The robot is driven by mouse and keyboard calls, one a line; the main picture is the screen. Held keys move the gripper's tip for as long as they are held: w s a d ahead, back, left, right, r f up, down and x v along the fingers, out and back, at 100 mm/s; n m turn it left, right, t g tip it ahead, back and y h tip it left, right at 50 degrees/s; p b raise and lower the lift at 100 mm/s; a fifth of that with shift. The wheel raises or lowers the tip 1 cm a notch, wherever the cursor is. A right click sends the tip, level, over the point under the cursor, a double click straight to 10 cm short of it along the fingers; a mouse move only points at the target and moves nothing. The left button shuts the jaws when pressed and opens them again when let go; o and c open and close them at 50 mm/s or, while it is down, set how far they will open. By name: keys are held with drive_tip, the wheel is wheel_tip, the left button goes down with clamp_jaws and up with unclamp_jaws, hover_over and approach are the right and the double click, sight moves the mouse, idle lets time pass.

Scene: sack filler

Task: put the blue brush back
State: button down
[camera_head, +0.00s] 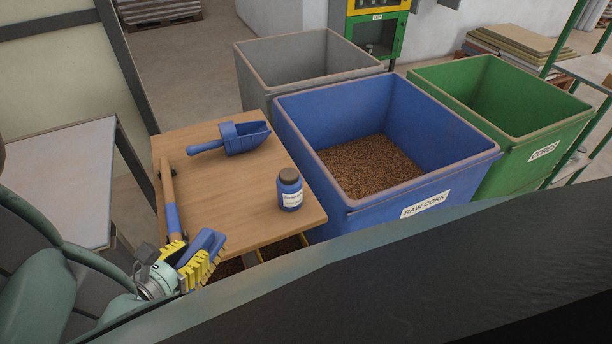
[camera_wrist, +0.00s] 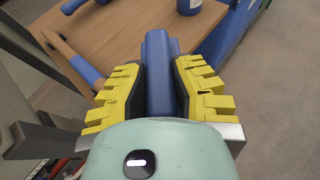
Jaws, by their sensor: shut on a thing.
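The blue brush (camera_head: 208,243) is between the yellow fingers of my gripper (camera_head: 190,262), at the near left corner of the wooden table. In the wrist view the brush (camera_wrist: 160,58) shows as a long blue body clamped between both fingers of my gripper (camera_wrist: 160,88). Its bristles cannot be made out. The gripper is shut on it. The brush is beside the table's near edge; whether it touches the table cannot be told.
On the wooden table (camera_head: 235,195) are a blue scoop (camera_head: 245,138) and a blue jar (camera_head: 290,190). A wooden-handled tool with a blue grip (camera_head: 170,200) lies along its left edge. A blue bin of raw cork (camera_head: 430,165), a grey bin (camera_head: 300,62) and a green bin (camera_head: 545,125) stand beyond.

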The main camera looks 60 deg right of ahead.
sight(200, 242)
drive_tip(key=shift+w+r+b+x, duration=0.15)
drive_tip(key=shift+b+x, duration=0.75)
drive_tip(key=shift+w+r+b+x, duration=0.15)
drive_tip(key=shift+r+b+x, duration=0.05)
drive_tip(key=shift+b+x, duration=0.7)
drive_tip(key=b+x, duration=0.1)
drive_tip(key=x, duration=0.2)
drive_tip(key=w+x, duration=0.1)
drive_tip(key=x, duration=0.3)
drive_tip(key=w+b+x, duration=0.1)
drive_tip(key=x, duration=0.3)
drive_tip(key=shift+a+b, duration=0.2)
drive_tip(key=shift+b, duration=0.15)
drive_tip(key=shift+f, duration=0.15)
drive_tip(key=c, duration=0.9)
unclamp_jaws()
drive_tip(key=shift+c, duration=0.2)
